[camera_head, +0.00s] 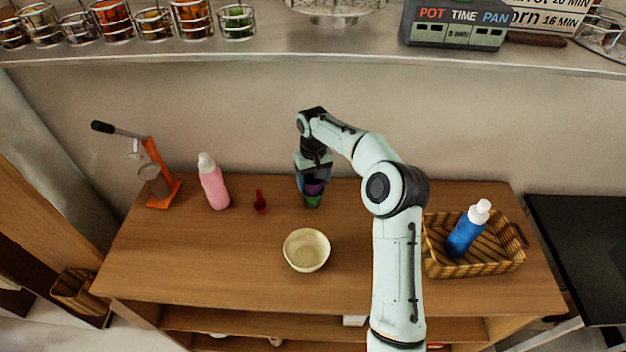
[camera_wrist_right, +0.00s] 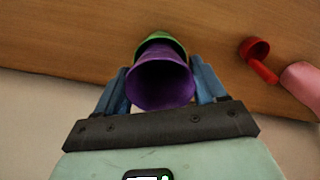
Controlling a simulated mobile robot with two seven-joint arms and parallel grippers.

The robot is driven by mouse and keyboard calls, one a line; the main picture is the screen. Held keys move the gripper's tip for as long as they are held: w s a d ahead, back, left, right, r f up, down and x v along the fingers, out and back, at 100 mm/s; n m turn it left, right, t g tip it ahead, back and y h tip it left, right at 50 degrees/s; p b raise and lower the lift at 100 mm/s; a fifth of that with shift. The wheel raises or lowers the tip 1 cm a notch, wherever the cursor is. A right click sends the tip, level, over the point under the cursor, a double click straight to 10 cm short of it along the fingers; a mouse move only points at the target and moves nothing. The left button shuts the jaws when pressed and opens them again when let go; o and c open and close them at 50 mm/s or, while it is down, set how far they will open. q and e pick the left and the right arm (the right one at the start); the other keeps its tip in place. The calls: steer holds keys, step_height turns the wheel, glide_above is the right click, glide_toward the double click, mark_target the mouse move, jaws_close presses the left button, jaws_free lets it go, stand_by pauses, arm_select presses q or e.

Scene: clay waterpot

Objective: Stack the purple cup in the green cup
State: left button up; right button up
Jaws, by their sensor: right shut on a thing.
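The purple cup (camera_head: 314,187) is between the fingers of my right gripper (camera_head: 313,181), which is shut on it. In the right wrist view the purple cup (camera_wrist_right: 161,83) shows its open mouth, with a blue finger on each side. The green cup (camera_head: 313,201) stands on the wooden counter directly below the purple cup. In the right wrist view the green cup (camera_wrist_right: 160,40) shows as a rim behind the purple one. The two cups overlap in both views. I cannot tell how far the purple cup is inside the green one. My left gripper is not in view.
A red scoop-like item (camera_head: 261,203) and a pink bottle (camera_head: 213,184) stand left of the cups. A cream bowl (camera_head: 306,250) is in front. A wicker basket (camera_head: 478,264) with a blue bottle (camera_head: 466,232) is at right. An orange-based press (camera_head: 160,180) stands far left.

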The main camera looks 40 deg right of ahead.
steer(key=shift+f, duration=0.2)
steer(key=shift+f, duration=0.1)
steer(key=shift+f, duration=0.5)
steer(key=o, duration=1)
step_height(320, 180, up, 13)
steer(key=shift+r, duration=0.1)
